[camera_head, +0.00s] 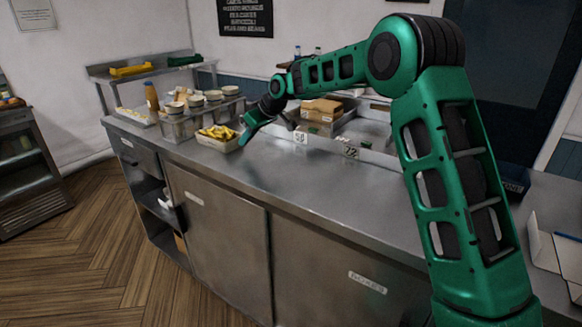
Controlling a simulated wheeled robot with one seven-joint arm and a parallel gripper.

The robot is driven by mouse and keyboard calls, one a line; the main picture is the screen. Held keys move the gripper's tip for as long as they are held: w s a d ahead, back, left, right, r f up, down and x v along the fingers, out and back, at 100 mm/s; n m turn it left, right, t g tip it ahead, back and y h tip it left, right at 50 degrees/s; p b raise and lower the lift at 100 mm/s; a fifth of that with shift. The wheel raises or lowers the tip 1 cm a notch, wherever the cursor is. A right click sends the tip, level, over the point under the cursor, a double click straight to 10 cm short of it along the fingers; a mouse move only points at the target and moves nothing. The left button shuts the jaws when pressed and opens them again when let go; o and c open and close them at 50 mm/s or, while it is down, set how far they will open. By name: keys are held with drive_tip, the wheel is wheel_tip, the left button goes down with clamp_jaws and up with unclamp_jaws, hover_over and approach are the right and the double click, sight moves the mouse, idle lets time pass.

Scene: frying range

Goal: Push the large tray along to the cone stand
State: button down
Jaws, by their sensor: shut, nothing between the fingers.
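The large tray (224,147) is a pale tray of yellow chips on the steel counter. The cone stand (178,128) appears to be the clear-sided stand holding several cups, just left of and behind the tray. The tray's far left edge is close to the stand; I cannot tell if they touch. My gripper (244,138) is low at the tray's right side, fingers shut and empty. It looks to be against the tray or very close to it; contact is unclear.
A brown bottle (152,96) stands left of the cups. A raised shelf (150,72) holds a yellow and a green item. Brown boxes (321,109) sit in a bay behind my gripper. The counter (270,165) is clear in front and to the right.

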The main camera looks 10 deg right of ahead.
drive_tip(key=shift+s+d, duration=1.65)
drive_tip(key=shift+s, duration=0.05)
wheel_tip(320, 180, up, 12)
idle(0.5)
